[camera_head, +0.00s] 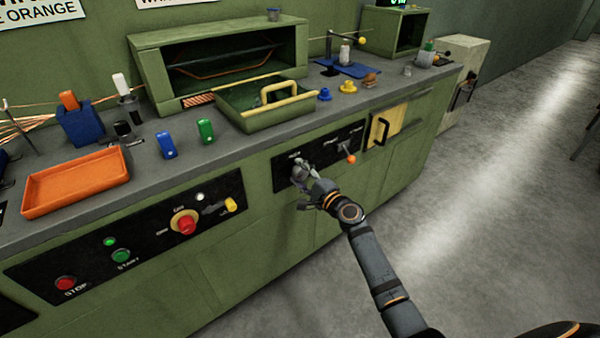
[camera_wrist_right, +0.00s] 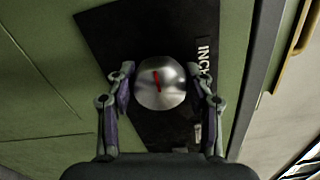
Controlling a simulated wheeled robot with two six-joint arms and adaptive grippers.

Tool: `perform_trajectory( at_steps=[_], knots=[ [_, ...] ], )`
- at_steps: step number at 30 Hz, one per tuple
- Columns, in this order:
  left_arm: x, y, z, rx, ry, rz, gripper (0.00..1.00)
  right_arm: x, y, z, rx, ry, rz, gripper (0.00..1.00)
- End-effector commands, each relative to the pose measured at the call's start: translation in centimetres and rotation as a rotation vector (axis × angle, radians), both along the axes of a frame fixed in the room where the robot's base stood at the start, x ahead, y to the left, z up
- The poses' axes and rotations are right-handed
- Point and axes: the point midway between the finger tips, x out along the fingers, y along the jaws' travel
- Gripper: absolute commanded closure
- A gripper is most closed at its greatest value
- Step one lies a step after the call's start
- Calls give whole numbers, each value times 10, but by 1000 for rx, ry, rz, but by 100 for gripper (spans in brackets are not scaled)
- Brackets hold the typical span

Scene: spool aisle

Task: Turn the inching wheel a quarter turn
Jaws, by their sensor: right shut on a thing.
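The inching wheel (camera_wrist_right: 160,84) is a round silvery metal knob with a red mark on its face. It sits on a black panel (camera_wrist_right: 115,32) with white lettering beginning "INC" beside it. In the right wrist view my right gripper (camera_wrist_right: 161,82) has one finger on each side of the wheel and is shut on it. In the head view the right gripper (camera_head: 304,176) is at the left end of the black panel on the cabinet front and mostly hides the wheel. My left gripper is not in view.
Right of the gripper are an orange-tipped lever (camera_head: 350,158) and a yellow door with a black handle (camera_head: 378,131). A green tray (camera_head: 262,112) with a yellow handle stands above. A stop button (camera_head: 65,284) and red knob (camera_head: 184,222) are to the left. The floor at right is clear.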

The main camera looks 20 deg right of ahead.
Motion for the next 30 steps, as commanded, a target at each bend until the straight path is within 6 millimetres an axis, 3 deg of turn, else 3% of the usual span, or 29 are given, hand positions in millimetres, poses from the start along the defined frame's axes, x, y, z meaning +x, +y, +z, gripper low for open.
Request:
perform_trajectory(
  at_steps=[20,21,26,30],
  knots=[
    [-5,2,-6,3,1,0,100,0,0,-1,56,23,0,79],
    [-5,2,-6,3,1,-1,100,0,0,-1,56,23,0,45],
    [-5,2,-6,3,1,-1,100,0,0,-1,56,22,-1,24],
    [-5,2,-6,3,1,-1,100,0,0,0,55,21,0,24]
  ],
)
